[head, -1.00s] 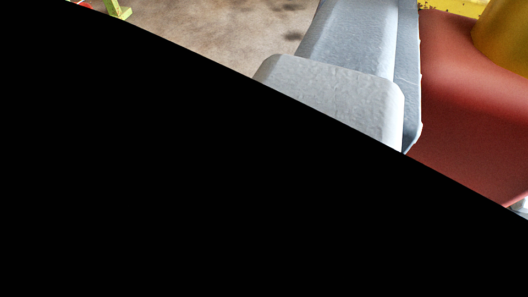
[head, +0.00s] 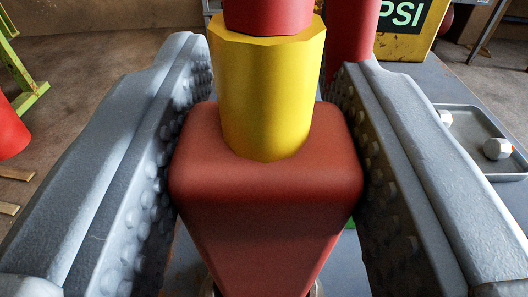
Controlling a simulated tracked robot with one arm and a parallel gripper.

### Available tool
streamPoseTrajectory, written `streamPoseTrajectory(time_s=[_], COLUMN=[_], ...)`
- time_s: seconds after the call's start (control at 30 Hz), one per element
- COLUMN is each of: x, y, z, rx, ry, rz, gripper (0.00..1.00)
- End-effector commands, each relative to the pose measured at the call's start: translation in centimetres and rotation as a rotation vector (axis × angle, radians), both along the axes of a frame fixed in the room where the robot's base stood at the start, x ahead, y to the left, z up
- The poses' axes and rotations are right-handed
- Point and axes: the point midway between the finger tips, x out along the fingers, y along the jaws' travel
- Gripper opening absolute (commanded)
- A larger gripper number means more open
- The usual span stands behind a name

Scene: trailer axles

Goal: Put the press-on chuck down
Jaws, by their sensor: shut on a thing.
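The press-on chuck (head: 265,215) is in the middle of the head view, with a red tapered body, a yellow collar and a red part above the collar. My gripper (head: 275,75) has one grey studded jaw on each side of the red body and is shut on it. The chuck's lower end is hidden, so I cannot tell whether it touches anything below.
A grey bench top (head: 425,82) lies behind and to the right. A metal tray (head: 522,165) with pale hex nuts (head: 497,149) is on it at right. A yellow box marked PSI (head: 410,40) stands at the back. A green stand (head: 22,75) is at left.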

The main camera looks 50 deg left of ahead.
Motion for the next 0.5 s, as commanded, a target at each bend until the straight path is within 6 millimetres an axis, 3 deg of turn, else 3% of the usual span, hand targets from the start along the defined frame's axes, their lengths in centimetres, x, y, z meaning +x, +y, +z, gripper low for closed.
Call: streamPoseTrajectory(time_s=[0.33, 0.37, 0.4, 0.43, 0.5], x=[0.02, 0.02, 0.02, 0.02, 0.02], y=[-0.03, -0.03, -0.03, -0.03, -0.01], z=[-0.16, -0.18, -0.16, -0.16, -0.16], rx=[0.001, 0.001, 0.0, 0.0, 0.0], ry=[-0.001, -0.001, -0.001, -0.001, -0.001], rz=[-0.001, -0.001, -0.001, -0.001, -0.001], gripper=[0.0, 0.38, 0.49, 0.54, 0.54])
